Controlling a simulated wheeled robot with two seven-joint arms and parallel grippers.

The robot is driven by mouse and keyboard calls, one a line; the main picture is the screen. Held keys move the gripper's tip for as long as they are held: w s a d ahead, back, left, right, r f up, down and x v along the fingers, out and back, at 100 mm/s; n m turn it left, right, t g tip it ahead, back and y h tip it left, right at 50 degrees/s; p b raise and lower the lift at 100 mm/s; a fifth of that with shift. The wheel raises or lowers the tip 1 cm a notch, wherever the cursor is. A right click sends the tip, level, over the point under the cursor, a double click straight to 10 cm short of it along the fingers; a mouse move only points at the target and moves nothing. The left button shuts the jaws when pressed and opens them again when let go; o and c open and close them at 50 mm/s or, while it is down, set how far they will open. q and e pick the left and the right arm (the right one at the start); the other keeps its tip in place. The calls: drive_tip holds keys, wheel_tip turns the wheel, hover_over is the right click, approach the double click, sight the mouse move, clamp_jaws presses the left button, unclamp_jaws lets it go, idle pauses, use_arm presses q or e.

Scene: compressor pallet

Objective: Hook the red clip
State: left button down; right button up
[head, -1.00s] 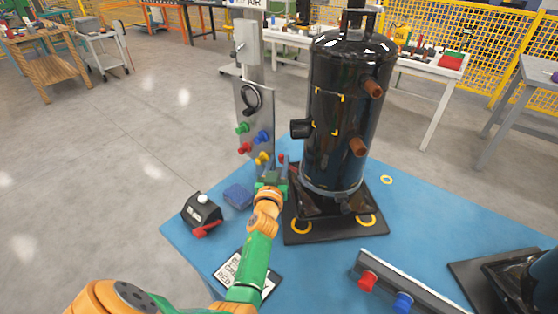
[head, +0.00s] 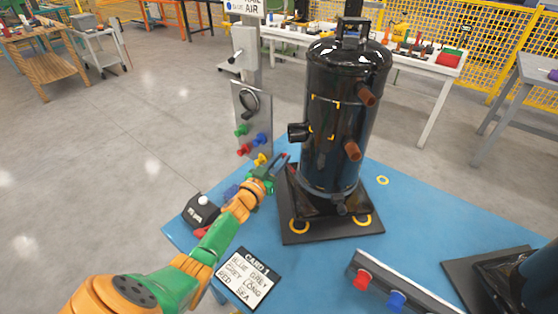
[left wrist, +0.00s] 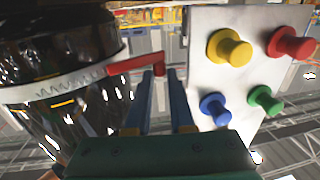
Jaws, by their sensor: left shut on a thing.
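The red clip (left wrist: 138,64) is a small bent red piece. In the left wrist view it lies at my left gripper's fingertips (left wrist: 161,75), one end between them and the other reaching left toward the black compressor (left wrist: 62,50). I cannot tell whether it touches the compressor. In the head view my left gripper (head: 281,161) is shut on the clip, just left of the lower part of the upright compressor (head: 330,150). The peg panel (head: 247,112) stands left of it, with a red peg (left wrist: 291,45), a yellow peg (left wrist: 230,50), a blue peg (left wrist: 213,108) and a green peg (left wrist: 264,98).
A black box with a white knob (head: 201,210) and a printed card (head: 247,278) lie on the blue mat (head: 410,215). A rail with red and blue knobs (head: 385,292) is at front right. A second dark unit (head: 500,280) stands at the right edge.

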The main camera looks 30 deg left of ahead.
use_arm(q)
drive_tip(key=m+h+b, duration=0.1)
drive_tip(key=h, duration=0.1)
drive_tip(key=w+m+h+b, duration=0.1)
drive_tip(key=h+b, duration=0.1)
drive_tip(key=shift+a+r+m, duration=0.15)
drive_tip(key=shift+m, duration=0.25)
drive_tip(key=shift+r+h, duration=0.1)
drive_tip(key=shift+h, duration=0.2)
drive_tip(key=c, duration=1)
unclamp_jaws()
drive_tip(key=shift+w, duration=0.1)
drive_tip(key=shift+c, duration=0.2)
drive_tip(key=shift+o, duration=1.4)
drive_tip(key=shift+w, duration=0.15)
drive_tip(key=shift+w+d+f, duration=0.1)
drive_tip(key=shift+d+f, duration=0.15)
